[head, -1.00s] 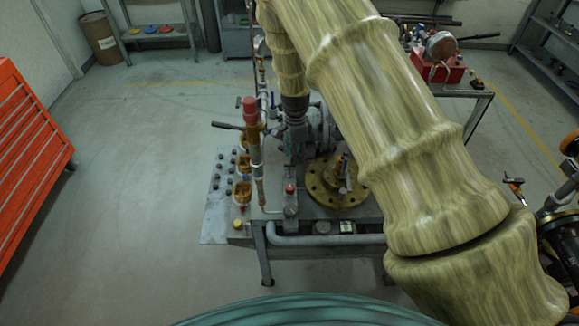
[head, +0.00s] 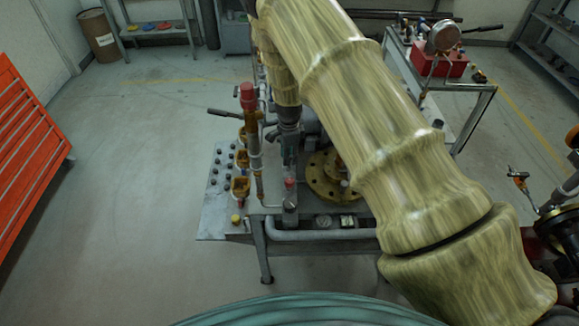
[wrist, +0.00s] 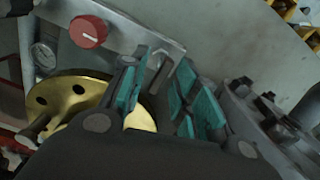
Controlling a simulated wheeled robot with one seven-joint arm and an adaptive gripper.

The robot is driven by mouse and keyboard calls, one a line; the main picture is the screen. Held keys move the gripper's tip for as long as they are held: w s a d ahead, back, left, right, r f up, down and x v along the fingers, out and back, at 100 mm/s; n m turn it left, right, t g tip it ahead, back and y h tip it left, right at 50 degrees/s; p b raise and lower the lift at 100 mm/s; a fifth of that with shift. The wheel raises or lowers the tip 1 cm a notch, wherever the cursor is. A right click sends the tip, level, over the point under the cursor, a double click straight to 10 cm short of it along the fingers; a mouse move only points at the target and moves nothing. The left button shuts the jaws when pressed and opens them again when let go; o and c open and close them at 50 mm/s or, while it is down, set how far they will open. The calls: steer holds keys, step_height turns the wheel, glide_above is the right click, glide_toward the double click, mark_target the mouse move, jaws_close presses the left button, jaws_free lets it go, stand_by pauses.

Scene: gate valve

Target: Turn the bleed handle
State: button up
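My gripper (head: 289,157) points down over the valve bench (head: 300,214), beside the gold flange (head: 323,188). In the wrist view the gripper (wrist: 165,105) is open, its teal pads apart, with no object seen held between them. A red round knob with a white line (wrist: 88,31) sits on a grey plate beyond the left finger. It appears small on the bench in the head view (head: 290,183). A black lever (head: 223,113) sticks out left from the red-capped pipe (head: 248,97). I cannot tell which part is the bleed handle. My arm hides part of the bench.
The red-capped pipe stands close left of my gripper. In the wrist view, a gauge (wrist: 42,55) is at the left and dark fittings (wrist: 270,110) at the right. A side table (head: 475,95) with a red box (head: 440,62) stands behind right. Open floor lies left.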

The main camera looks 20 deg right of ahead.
mark_target(289, 168)
steer(key=shift+f+b, duration=0.65)
steer(key=shift+f, duration=1.35)
